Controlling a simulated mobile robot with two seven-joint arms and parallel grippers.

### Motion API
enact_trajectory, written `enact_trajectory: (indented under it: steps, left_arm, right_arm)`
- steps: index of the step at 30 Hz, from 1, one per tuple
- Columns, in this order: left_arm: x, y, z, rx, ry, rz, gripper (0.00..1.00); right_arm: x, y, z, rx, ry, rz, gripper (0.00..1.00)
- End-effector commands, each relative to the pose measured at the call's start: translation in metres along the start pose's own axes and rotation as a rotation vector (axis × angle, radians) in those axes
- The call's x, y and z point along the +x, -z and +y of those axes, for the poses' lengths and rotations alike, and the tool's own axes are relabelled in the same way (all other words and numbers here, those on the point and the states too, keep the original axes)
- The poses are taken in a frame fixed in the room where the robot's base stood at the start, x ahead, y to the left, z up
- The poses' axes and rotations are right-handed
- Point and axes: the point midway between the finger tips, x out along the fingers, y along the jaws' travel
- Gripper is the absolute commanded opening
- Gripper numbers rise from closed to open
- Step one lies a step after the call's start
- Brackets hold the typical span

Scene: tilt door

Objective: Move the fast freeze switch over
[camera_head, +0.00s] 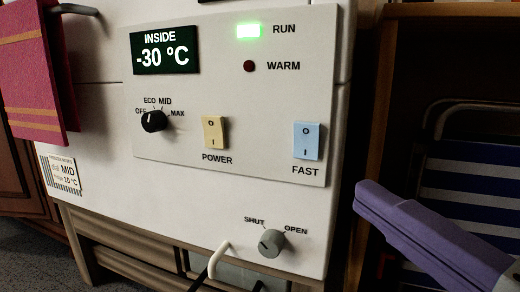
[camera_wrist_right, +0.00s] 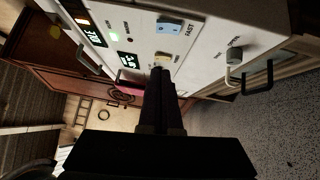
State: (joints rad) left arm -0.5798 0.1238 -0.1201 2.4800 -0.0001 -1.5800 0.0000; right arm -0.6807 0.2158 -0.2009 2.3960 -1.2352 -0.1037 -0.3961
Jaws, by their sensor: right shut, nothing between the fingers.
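The fast freeze switch (camera_head: 306,141) is a light blue rocker marked O above and I below, with FAST printed under it, at the right side of the white control panel. It also shows near the top of the right wrist view (camera_wrist_right: 169,25). I cannot tell which half is pressed in. My right gripper (camera_head: 364,196) has purple fingers, shut and empty. In the head view it lies below and right of the switch, apart from it. In the right wrist view its dark fingers (camera_wrist_right: 160,75) point toward the panel. My left gripper is not in view.
A cream POWER rocker (camera_head: 214,133) and a black dial (camera_head: 154,121) lie left of the switch. A grey SHUT/OPEN knob (camera_head: 271,243) is below. The display (camera_head: 165,50) reads -30 °C; the RUN lamp (camera_head: 248,31) glows green, and the WARM lamp (camera_head: 250,66) is dark red.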

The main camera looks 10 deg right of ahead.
Motion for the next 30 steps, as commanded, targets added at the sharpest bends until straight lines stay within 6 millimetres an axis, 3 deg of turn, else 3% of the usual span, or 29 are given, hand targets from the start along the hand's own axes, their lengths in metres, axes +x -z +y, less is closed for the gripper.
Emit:
enact_trajectory:
  steps: [5, 10, 25, 30]
  left_arm:
    - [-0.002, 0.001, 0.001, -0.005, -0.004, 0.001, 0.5]
    - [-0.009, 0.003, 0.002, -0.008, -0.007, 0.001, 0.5]
    - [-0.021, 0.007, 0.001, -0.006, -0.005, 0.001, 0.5]
    - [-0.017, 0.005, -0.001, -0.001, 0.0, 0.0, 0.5]
  right_arm:
    - [0.002, 0.0, 0.001, 0.001, 0.0, 0.0, 0.0]
    - [0.016, 0.0, 0.004, 0.001, -0.004, 0.001, 0.0]
    - [0.101, -0.001, 0.002, -0.002, -0.004, 0.0, 0.0]
    - [0.119, -0.019, -0.001, -0.005, -0.001, -0.002, 0.0]
